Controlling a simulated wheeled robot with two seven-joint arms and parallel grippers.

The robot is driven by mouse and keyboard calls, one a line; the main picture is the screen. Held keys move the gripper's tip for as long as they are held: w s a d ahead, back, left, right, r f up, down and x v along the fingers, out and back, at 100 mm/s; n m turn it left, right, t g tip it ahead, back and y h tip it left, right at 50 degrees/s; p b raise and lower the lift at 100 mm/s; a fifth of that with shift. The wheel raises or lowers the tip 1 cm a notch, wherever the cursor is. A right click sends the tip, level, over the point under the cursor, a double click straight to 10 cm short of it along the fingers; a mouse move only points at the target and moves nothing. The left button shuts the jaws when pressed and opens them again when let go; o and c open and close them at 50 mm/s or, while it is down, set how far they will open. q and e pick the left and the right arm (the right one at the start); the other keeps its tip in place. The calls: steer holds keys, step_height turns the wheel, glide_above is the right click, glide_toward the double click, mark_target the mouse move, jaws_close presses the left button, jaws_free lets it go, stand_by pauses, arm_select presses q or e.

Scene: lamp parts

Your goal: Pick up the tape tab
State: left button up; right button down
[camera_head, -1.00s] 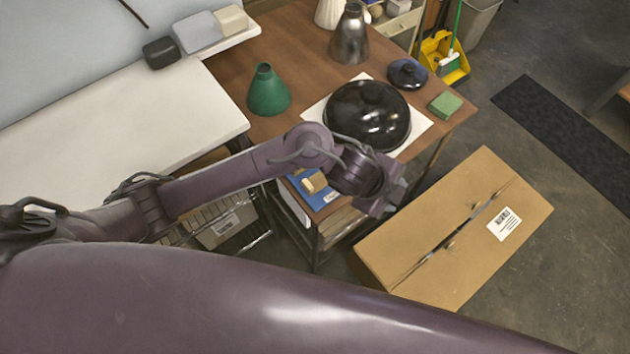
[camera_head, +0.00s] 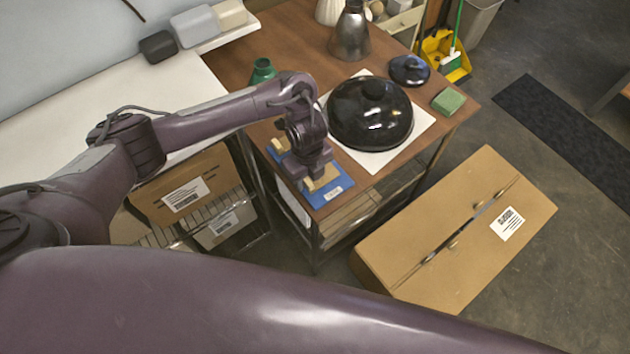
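A blue mat or tray (camera_head: 338,192) with a small white label lies at the near corner of the brown table. Two small tan pieces show on it: one (camera_head: 325,179) at my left gripper and one (camera_head: 279,145) further left. Either could be the tape tab; I cannot tell which. My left gripper (camera_head: 314,182) points down over the blue mat, right at the nearer tan piece. Its fingers partly hide that piece, and their gap is too small to read. My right gripper is out of view.
A glossy black dome (camera_head: 370,113) on a white sheet (camera_head: 420,121) stands just right of my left arm. A green cone (camera_head: 262,71) is partly hidden behind the arm. A green block (camera_head: 448,101) lies at the table's right edge. A large cardboard box (camera_head: 455,235) stands on the floor.

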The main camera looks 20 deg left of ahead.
arm_select(q)
steer(key=shift+f, duration=0.65)
jaws_close()
steer(key=shift+r, duration=0.1)
step_height(320, 180, up, 20)
steer(key=p, duration=0.6)
